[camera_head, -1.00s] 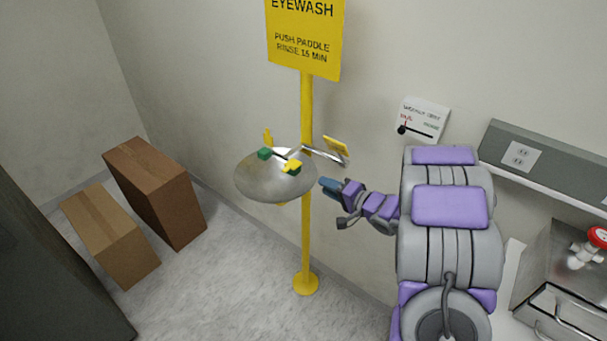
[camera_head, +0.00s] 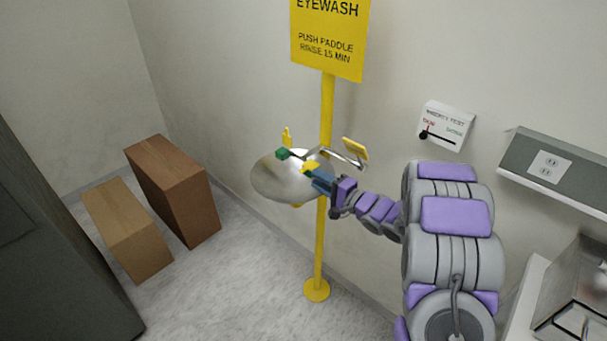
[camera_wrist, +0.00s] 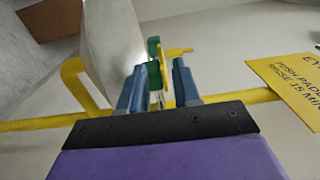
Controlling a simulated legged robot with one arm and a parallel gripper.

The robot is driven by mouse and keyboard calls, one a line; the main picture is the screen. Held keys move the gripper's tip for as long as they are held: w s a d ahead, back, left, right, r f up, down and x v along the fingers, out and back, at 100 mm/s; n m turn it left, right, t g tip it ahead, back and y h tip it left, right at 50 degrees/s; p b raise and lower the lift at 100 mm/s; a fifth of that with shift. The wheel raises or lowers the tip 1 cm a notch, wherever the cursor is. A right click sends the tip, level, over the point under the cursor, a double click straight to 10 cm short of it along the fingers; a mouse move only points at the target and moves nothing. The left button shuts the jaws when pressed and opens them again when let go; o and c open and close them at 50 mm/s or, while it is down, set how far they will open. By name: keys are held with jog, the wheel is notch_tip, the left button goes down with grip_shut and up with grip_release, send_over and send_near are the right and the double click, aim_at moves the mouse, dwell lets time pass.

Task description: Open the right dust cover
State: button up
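The eyewash bowl (camera_head: 272,184) is a shallow grey dish on a yellow post. A green dust cover (camera_head: 282,154) sits at its left and a yellow dust cover (camera_head: 310,166), the right one, at its right. My gripper (camera_head: 319,182), with blue fingers, is at the bowl's right rim, right by the yellow cover. In the wrist view the fingers of my gripper (camera_wrist: 159,70) are apart, with the yellow cover (camera_wrist: 165,62) edge-on between them. The green cover (camera_wrist: 153,48) shows behind it. Contact with either finger is not clear.
The yellow post (camera_head: 326,120) carries an eyewash sign (camera_head: 329,35). A yellow push paddle (camera_head: 355,148) on a bent metal arm is close above my wrist. Brown boxes (camera_head: 175,190) stand on the floor at left.

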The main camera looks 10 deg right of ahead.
aim_at(302, 170)
jog(key=b+x, duration=0.1)
jog(key=x, duration=0.6)
jog(key=shift+s+a, duration=0.15)
jog(key=shift+c, duration=0.4)
grip_shut()
jog(key=shift+s+f, duration=0.1)
jog(key=shift+f, duration=0.15)
dwell(0.5)
